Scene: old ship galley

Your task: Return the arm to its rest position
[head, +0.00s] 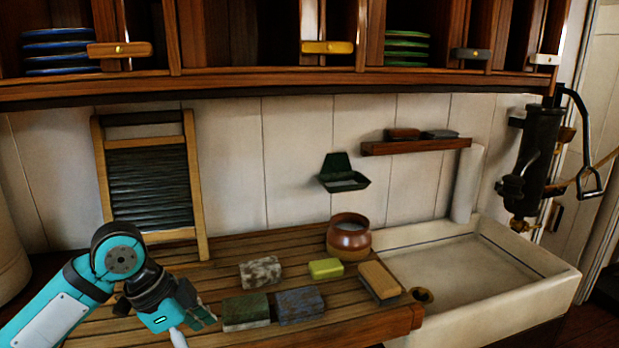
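My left arm, teal and black, comes in at the lower left over the slatted wooden drainboard (215,263). Its gripper (201,312) is low over the board's left part, to the left of a green-and-brown block (246,311). The fingers are small and dark, so I cannot tell whether they are open or shut, and I see no clear object between them. A pale rounded piece shows just below the gripper, cut by the bottom edge; I cannot tell what it is. My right arm and gripper are not in view.
On the board are a mottled block (261,272), a blue-grey block (300,305), a yellow-green block (326,268), a tan brush-like block (379,281) and a brown pot (348,238). A washboard (150,187) leans behind my arm. The pale sink (500,300) is at right.

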